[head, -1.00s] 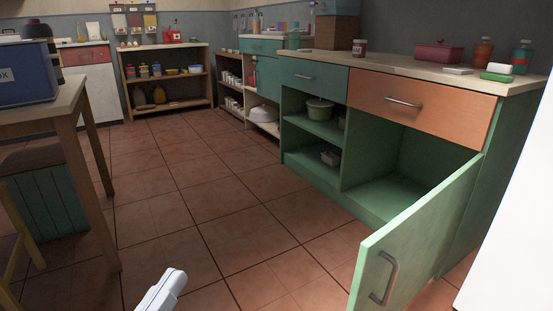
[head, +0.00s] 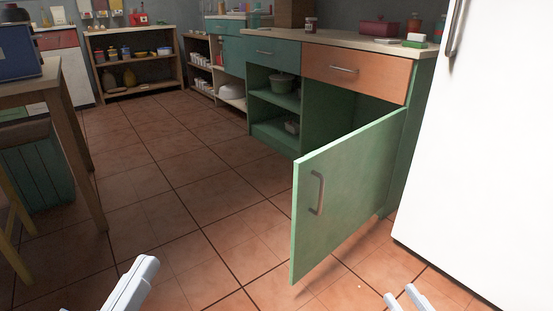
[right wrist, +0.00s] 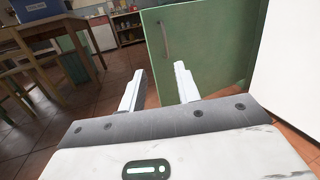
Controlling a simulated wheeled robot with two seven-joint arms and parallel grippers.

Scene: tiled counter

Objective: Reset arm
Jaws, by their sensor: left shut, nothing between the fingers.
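My left gripper (head: 138,284) is at the bottom left of the head view, over the floor, with its fingers shut and empty. My right gripper (head: 405,299) is at the bottom right of the head view, low in front of the fridge. In the right wrist view (right wrist: 160,88) its two fingers stand apart with nothing between them. The open green cabinet door (head: 345,190) stands ahead of and between the grippers, apart from both. It also shows beyond the right fingers in the right wrist view (right wrist: 212,45).
The green cabinet (head: 335,125) has an orange drawer (head: 375,80) above its open compartment. A white fridge (head: 480,150) stands close at the right. A wooden table (head: 75,125) with a blue box (head: 20,58) is at the left. The tiled floor (head: 170,190) between is clear.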

